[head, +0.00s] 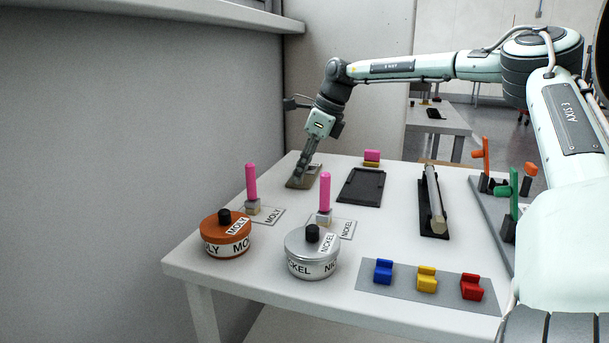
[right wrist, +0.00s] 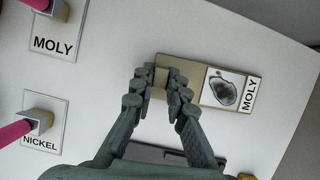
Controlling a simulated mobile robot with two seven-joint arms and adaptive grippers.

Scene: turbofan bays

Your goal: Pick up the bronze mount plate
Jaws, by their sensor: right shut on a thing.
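The bronze mount plate (head: 310,180) lies at the far left corner of the white table in the head view. In the right wrist view the plate (right wrist: 188,65) is tan, with a small raised block and a white MOLY label with a dark blotch at its right end. My right gripper (head: 298,178) reaches down onto it. In the right wrist view its fingers (right wrist: 160,78) are shut on the plate's block, partly hiding the plate. I cannot tell any gap between plate and table. My left gripper is not in view.
A black tray (head: 361,186) lies right of the plate. Pink-handled tools (head: 251,182) stand on MOLY and NICKEL cards in front, behind an orange tin (head: 227,235) and a silver tin (head: 312,253). A wall (head: 120,150) stands close on the left.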

